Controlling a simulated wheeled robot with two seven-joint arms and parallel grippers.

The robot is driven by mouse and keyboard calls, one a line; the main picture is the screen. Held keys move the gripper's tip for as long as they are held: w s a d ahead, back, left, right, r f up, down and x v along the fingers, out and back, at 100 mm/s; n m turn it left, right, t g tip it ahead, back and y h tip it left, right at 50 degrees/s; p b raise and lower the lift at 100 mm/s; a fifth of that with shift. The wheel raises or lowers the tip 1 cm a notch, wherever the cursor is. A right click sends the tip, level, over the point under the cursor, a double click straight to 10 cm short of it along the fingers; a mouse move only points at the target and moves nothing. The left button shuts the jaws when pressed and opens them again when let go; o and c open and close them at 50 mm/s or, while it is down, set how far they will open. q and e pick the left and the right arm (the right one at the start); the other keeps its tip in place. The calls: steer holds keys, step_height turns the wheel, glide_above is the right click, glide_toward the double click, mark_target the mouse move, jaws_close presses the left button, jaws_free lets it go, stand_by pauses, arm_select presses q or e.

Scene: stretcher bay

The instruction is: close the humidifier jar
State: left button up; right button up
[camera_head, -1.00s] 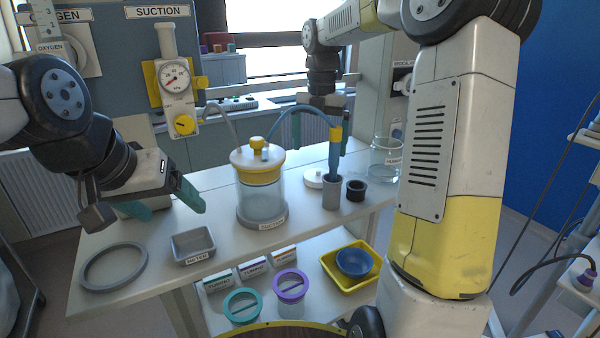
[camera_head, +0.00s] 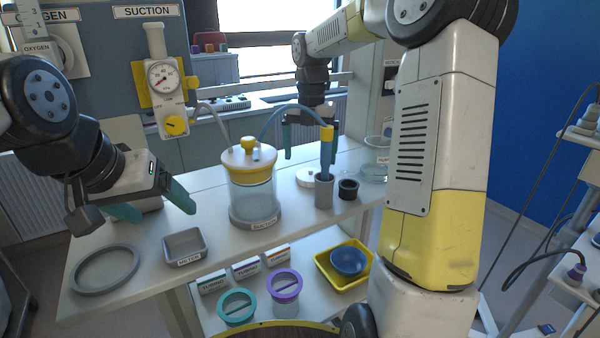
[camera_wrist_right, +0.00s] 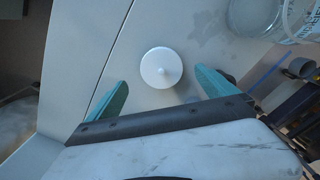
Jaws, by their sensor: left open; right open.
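The humidifier jar (camera_head: 376,172) is a clear glass jar standing open at the right end of the table, partly cut off by my right arm. Its glass also shows at the top right of the right wrist view (camera_wrist_right: 292,18). A round white lid (camera_head: 305,179) with a small knob lies on the table left of the jar. My right gripper (camera_head: 311,155) is open, pointing down above the lid. In the right wrist view, the lid (camera_wrist_right: 160,67) lies between and beyond its teal fingers. My left gripper (camera_head: 160,208) is open and empty over the table's left part.
A yellow-lidded suction jar (camera_head: 254,200) with a blue tube stands mid-table. A grey holder (camera_head: 324,193) with the tube's wand and a black ring (camera_head: 348,190) stand in front of the lid. A grey tray (camera_head: 186,245) and grey ring (camera_head: 105,270) lie at left.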

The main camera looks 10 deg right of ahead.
mark_target(311, 174)
step_height(311, 174, down, 5)
steer(key=shift+s+d+f, duration=0.1)
steer(key=shift+s, duration=0.05)
stand_by(0.4)
steer(key=c, duration=1.6)
steer(key=shift+o, duration=0.2)
step_height(311, 174, up, 10)
